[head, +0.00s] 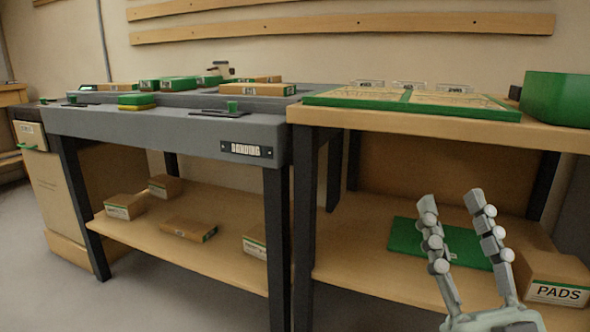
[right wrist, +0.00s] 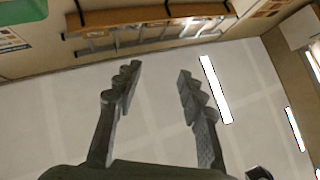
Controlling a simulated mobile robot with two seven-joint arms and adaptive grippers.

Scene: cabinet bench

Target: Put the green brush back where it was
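I cannot pick out a green brush with certainty in either view. Small green things lie on the grey bench (head: 180,126), among them a green block with a yellow underside (head: 137,101) and a small green piece (head: 232,106). My right gripper (head: 451,202) is raised in front of the right-hand bench's lower shelf, its fingers pointing up. Its fingers are apart with nothing between them. In the right wrist view the same gripper (right wrist: 158,76) is also open and empty, against a plain pale surface. My left gripper is not in view.
A wooden bench (head: 556,137) on the right bears a green-framed board (head: 409,97) and a green bin (head: 556,98). A green panel (head: 405,238) and a PADS box (head: 553,279) are on its lower shelf. Cartons lie on the left lower shelf (head: 225,247).

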